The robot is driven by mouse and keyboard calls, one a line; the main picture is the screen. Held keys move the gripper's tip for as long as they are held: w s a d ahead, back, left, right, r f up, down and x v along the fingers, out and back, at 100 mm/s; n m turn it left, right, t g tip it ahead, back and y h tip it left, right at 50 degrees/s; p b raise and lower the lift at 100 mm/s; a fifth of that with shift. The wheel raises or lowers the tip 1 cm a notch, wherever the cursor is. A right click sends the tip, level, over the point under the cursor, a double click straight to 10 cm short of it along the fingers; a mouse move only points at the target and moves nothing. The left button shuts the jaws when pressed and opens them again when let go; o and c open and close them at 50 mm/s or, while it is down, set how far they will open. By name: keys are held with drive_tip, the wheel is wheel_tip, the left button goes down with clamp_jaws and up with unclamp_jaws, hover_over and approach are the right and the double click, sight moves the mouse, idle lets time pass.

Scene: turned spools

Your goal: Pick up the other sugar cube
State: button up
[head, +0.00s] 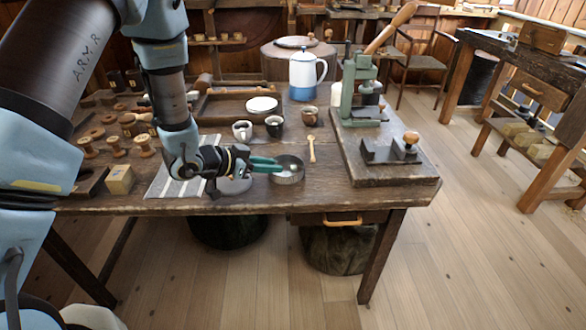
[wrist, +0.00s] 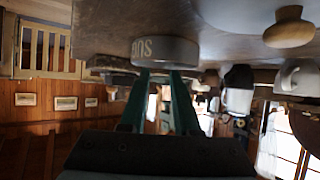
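My gripper (head: 267,164) is low over the near part of the table, its teal fingers pointing right toward a round grey tin (head: 288,176). In the wrist view, which is upside down, the fingers (wrist: 161,78) are apart with nothing visible between them. The tin (wrist: 165,50) is just beyond the tips and bears partly readable letters. Whether the tips touch it I cannot tell. No sugar cube can be made out; the tin's inside is too small in the head view to read. A black cup (head: 274,126) with something pale at its top stands behind.
A white cup (head: 241,130) and a brown cup (head: 310,116) flank the black one. A wooden spoon (head: 312,149) lies right of the tin. A green press (head: 357,100) stands on a thick board at right. A striped cloth (head: 180,178) and several spools are at left.

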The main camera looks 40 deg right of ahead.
sight(292, 167)
drive_tip(key=shift+p+x, duration=0.95)
drive_tip(key=shift+x, duration=2.05)
drive_tip(key=shift+s, duration=0.1)
drive_tip(key=shift+c, duration=0.2)
clamp_jaws()
